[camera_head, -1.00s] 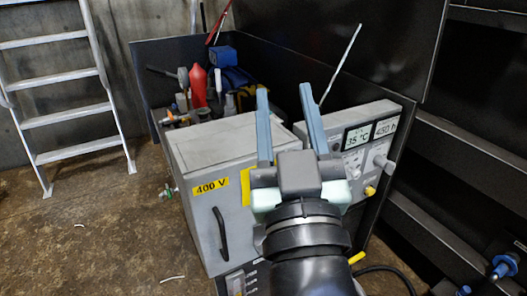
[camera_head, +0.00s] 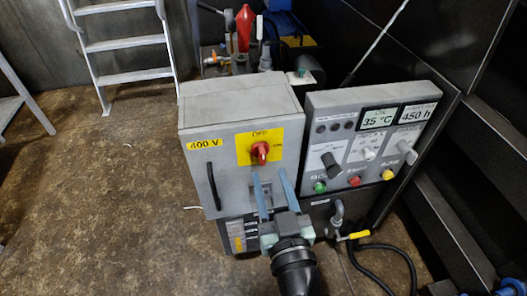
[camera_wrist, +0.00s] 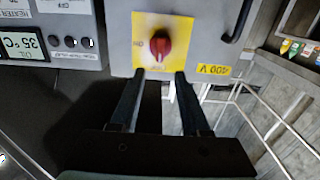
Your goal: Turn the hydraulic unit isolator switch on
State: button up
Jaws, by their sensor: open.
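The isolator switch is a red rotary knob (camera_head: 260,152) on a yellow plate (camera_head: 243,155) on the front of the grey 400 V cabinet (camera_head: 240,103). OFF is printed above the knob and ON to its right. The knob looks upright, in line with OFF. My gripper (camera_head: 268,180) is in front of the cabinet, just below the knob in the head view, fingers open and empty. In the wrist view, which is upside down, the knob (camera_wrist: 160,43) lies just beyond and between the fingertips (camera_wrist: 160,73), apparently apart from them.
A control panel (camera_head: 370,140) with displays, knobs and coloured buttons stands right of the cabinet. A black handle (camera_head: 213,187) is on the cabinet's left. A yellow-handled valve (camera_head: 358,234) and black hose are at lower right.

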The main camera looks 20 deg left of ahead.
aim_at(263, 155)
jog(key=x, duration=0.6)
jog(key=shift+w+a, duration=0.2)
jog(key=shift+w, duration=0.15)
grip_shut()
